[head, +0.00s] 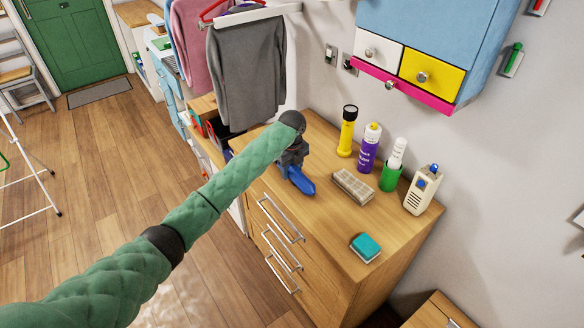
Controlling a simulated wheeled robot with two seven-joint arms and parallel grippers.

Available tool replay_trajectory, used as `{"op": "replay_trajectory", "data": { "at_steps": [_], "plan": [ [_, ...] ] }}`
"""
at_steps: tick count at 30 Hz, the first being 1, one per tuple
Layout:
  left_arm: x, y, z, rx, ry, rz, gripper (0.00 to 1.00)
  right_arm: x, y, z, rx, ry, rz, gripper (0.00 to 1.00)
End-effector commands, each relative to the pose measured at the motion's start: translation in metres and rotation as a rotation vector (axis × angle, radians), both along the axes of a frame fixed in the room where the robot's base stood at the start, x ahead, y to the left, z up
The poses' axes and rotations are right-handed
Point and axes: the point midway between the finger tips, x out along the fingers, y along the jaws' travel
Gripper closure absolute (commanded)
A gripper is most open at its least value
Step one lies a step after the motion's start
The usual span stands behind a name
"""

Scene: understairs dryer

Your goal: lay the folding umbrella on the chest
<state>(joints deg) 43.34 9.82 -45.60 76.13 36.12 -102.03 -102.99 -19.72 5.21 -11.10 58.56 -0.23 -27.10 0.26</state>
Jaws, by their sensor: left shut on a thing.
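The chest (318,227) is a wooden chest of drawers with metal bar handles, standing against the wall right of centre. My left gripper (295,163) is over the left part of its top, pointing down, and is shut on a blue thing that looks like the folding umbrella (302,181). Only the blue end shows; the gripper hides the rest. I cannot tell whether the umbrella touches the chest top. My right gripper is not in view.
A brush (352,186) and teal sponge (366,246) lie there. The front middle is clear.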

Motion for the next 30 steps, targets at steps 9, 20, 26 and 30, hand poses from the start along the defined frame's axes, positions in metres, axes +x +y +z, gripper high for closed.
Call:
{"op": "replay_trajectory", "data": {
  "at_steps": [9, 20, 26, 30],
  "plan": [
    [-0.0001, -0.0002, -0.0044, -0.001, -0.001, 0.0, 0.86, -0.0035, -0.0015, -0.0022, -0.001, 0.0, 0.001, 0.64],
    [-0.0002, 0.0, -0.0064, 0.0, 0.0, 0.0, 0.33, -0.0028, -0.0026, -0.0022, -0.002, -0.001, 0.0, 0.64],
    [-0.0001, -0.0002, -0.0049, -0.001, -0.001, 0.0, 0.33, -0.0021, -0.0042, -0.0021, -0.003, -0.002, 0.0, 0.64],
    [0.0009, -0.0001, 0.0034, 0.0, -0.003, 0.0, 0.33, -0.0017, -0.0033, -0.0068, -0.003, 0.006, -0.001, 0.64]
  ]
}}
